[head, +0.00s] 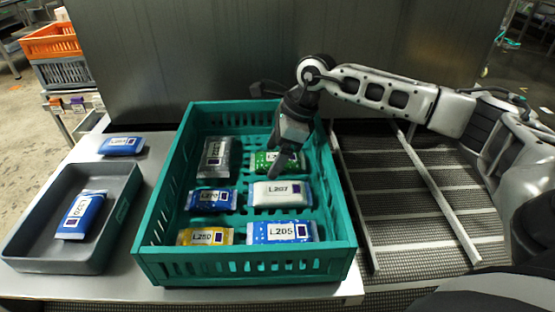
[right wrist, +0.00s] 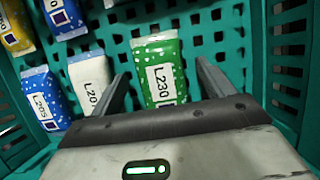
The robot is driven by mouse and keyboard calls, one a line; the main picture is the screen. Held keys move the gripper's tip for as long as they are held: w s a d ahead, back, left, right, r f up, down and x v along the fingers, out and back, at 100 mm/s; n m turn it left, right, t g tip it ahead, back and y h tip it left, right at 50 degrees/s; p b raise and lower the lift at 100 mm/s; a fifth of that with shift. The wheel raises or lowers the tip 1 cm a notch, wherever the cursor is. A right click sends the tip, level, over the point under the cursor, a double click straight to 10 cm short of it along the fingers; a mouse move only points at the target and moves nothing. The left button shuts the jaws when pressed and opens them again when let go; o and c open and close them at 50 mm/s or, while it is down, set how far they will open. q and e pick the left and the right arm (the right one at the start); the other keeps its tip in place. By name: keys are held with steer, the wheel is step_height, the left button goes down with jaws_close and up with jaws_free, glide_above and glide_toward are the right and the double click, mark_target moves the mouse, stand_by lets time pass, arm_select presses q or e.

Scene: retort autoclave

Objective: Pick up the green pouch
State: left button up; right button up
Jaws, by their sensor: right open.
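The green pouch (head: 264,161), with a white label, lies in the teal crate (head: 147,235) toward its back right. My right gripper (head: 283,158) is over the pouch, reaching down into the crate, and hides part of it in the head view. In the right wrist view the green pouch (right wrist: 168,52) reads L230 and lies between the two spread fingers of my right gripper (right wrist: 163,72). The fingers are open, one on each side; I cannot tell whether they touch it. My left gripper is not in view.
In the crate, a white pouch (head: 300,194) lies just in front of the green one, with several blue, grey and yellow pouches around. A grey tray (head: 25,225) holding a blue pouch stands left.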

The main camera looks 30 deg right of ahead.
steer(key=shift+f, duration=0.25)
steer(key=c, duration=1.1)
steer(key=shift+r, duration=0.15)
